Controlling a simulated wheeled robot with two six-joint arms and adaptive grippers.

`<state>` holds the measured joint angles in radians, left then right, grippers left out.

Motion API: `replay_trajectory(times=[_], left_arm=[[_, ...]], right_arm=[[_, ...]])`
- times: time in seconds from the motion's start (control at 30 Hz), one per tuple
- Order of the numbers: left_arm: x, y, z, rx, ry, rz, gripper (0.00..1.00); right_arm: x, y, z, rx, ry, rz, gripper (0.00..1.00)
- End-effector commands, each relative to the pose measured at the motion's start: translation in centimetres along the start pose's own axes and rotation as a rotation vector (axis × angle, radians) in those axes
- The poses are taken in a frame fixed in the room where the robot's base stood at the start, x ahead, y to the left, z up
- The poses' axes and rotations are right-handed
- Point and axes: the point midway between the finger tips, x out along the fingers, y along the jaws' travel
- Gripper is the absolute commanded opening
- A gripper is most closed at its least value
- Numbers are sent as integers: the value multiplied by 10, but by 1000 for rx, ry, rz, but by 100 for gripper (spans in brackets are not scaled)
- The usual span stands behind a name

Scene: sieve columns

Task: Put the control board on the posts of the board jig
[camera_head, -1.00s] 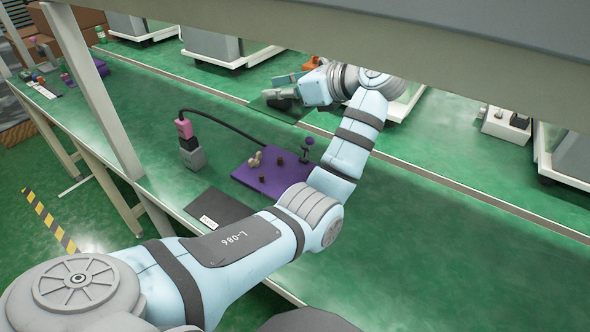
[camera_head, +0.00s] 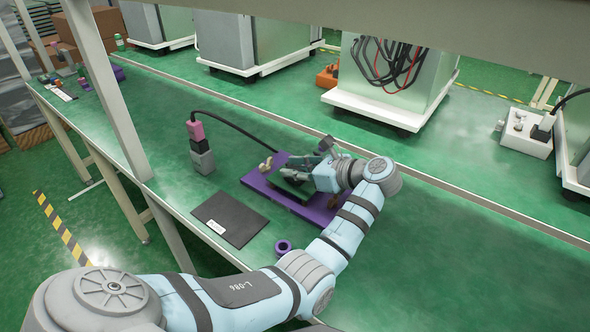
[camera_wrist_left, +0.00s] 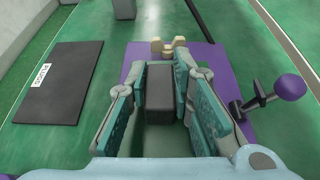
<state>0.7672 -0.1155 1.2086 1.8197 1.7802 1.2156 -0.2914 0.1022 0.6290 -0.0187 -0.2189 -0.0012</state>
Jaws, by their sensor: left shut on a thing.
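The board jig (camera_head: 301,208) is a purple plate on the green bench, with pale yellow clips (camera_head: 266,164) at its far left edge. The clips and jig plate (camera_wrist_left: 133,65) also show in the left wrist view. My left gripper (camera_head: 303,178) is over the jig, fingers pointing down to the left. In the left wrist view its teal fingers (camera_wrist_left: 160,95) are shut on a dark block (camera_wrist_left: 160,82), apparently part of the control board. The dark green control board (camera_head: 288,187) shows partly beneath the gripper. The posts are hidden; I cannot tell whether the board touches them. My right gripper is out of view.
A purple-knobbed clamp (camera_wrist_left: 289,88) stands at the jig's right in the wrist view. A black mat (camera_head: 230,218) with a white label lies left of the jig. A purple ring (camera_head: 283,246) lies near the front. A stacked pink and grey block (camera_head: 200,148) with a black cable stands behind.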

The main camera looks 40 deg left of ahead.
Motion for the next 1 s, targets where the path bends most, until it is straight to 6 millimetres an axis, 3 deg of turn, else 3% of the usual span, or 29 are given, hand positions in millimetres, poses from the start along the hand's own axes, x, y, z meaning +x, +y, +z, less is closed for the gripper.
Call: replay_trajectory(times=[0.2,0.23,0.33,0.7,0.87,1.0], left_arm=[[2,0,-4,-1,0,0,0],[1,0,-3,0,0,0,26],[1,0,-2,0,0,0,41],[-2,0,4,1,0,0,41],[-38,-1,1,1,4,-4,41],[-79,-1,1,1,3,-5,41]], right_arm=[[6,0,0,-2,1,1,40],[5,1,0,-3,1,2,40],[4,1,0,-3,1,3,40],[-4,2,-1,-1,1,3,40],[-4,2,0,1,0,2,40],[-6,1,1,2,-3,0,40]])
